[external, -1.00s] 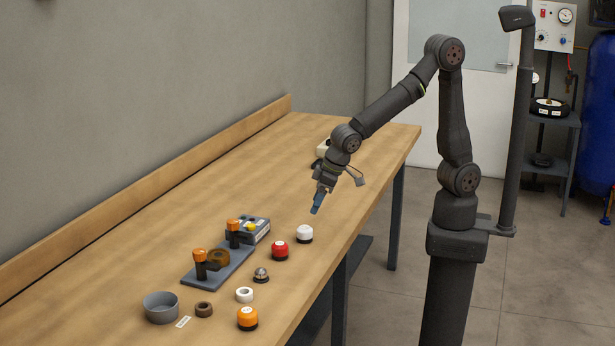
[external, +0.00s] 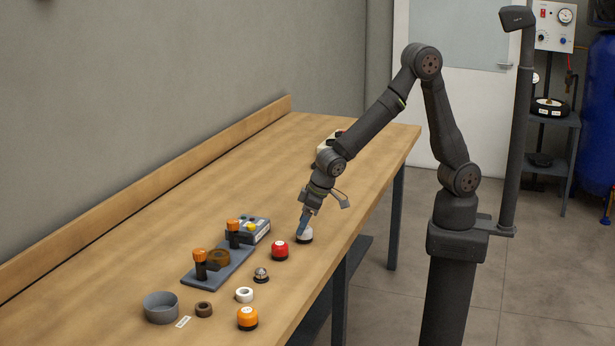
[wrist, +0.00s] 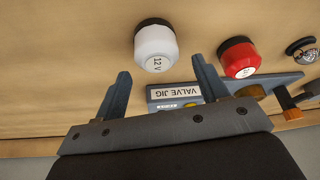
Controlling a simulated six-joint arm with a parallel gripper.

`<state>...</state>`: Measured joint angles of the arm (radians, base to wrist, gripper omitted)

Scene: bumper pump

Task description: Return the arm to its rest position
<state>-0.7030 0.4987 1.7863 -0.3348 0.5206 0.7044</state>
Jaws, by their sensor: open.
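My gripper (external: 302,227) is low over the right side of the bench, at the white-topped button (external: 309,236); its fingers hide part of that button in the external view. In the wrist view the two blue-grey fingers of my gripper (wrist: 160,76) are apart. The white button (wrist: 155,46), with a black base and a "12 V" label, stands just beyond and between the fingertips. I cannot tell whether a finger touches it. My arm is bent and reaches down from its column at the right.
A red button (external: 280,251), a small silver-domed button (external: 261,276), a white ring (external: 244,295), a brown ring (external: 204,310) and an orange button (external: 247,318) stand nearby. The valve jig (external: 262,233), an orange-knobbed plate (external: 205,279) and a grey bowl (external: 161,308) lie left. The bench's far left is clear.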

